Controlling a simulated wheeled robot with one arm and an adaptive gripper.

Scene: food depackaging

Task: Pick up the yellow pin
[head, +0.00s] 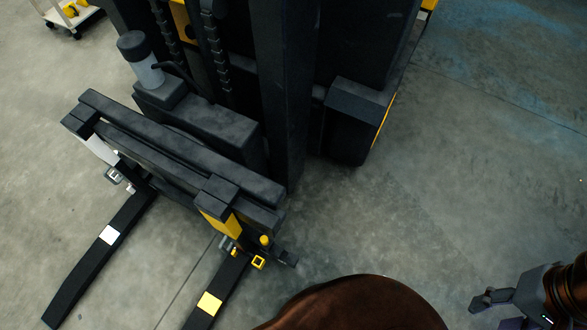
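A dark forklift carriage (180,150) with two forks stands at the left and centre. At the lower end of the carriage, by the fork with the yellow patch, is a small yellow round-topped piece (264,240) that looks like the yellow pin. Just below it is a small yellow square ring (258,262); I cannot tell whether the two are one part. My gripper (489,312) is at the bottom right, well apart from the pin. Its fingers are spread with nothing seen between them, and its lower finger is cut by the frame edge.
The near fork (228,280) has a yellow patch, and the far fork (85,265) a white one. A metal fitting (114,175) sits by the far fork. A white cart (70,14) is at the top left. Concrete floor (480,160) at the right is clear.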

